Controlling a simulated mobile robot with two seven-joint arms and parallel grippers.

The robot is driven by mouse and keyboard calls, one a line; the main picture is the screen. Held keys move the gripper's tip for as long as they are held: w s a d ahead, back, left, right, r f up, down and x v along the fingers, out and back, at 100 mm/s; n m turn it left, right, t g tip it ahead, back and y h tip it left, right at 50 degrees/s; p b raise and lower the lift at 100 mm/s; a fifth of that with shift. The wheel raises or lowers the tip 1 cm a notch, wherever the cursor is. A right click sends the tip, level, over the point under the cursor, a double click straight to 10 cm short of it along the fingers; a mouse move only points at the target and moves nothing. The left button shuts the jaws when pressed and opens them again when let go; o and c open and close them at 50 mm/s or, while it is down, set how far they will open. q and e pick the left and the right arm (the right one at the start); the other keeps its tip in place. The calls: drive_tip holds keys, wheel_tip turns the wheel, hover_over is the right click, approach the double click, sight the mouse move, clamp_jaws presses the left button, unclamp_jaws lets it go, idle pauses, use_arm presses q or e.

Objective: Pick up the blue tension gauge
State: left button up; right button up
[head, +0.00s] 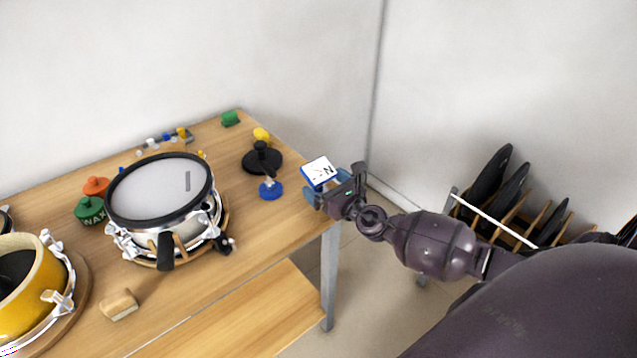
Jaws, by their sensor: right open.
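The blue tension gauge (319,172) shows a white face with an N and a thin red mark, edged in blue. It is at the right end of the wooden table, by the far right edge. My right gripper (327,187) comes in from the right, with its fingers right at the gauge's near side. The right gripper is open. Whether its fingers touch the gauge is too small to tell, and the gauge's lower part is partly hidden by the gripper. My left gripper is not in view.
On the wooden table (250,234), a blue round-based piece (270,189) and a black disc-based piece (262,159) stand left of the gauge. A white-headed drum (160,188) sits farther left. A rack of black pads (495,178) stands at right.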

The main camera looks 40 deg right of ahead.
sight(318, 178)
drive_tip(key=shift+w+a, duration=0.15)
drive_tip(key=shift+w, duration=1.4)
drive_tip(key=c, duration=0.9)
drive_tip(key=shift+r, duration=0.1)
drive_tip(key=shift+c, duration=0.9)
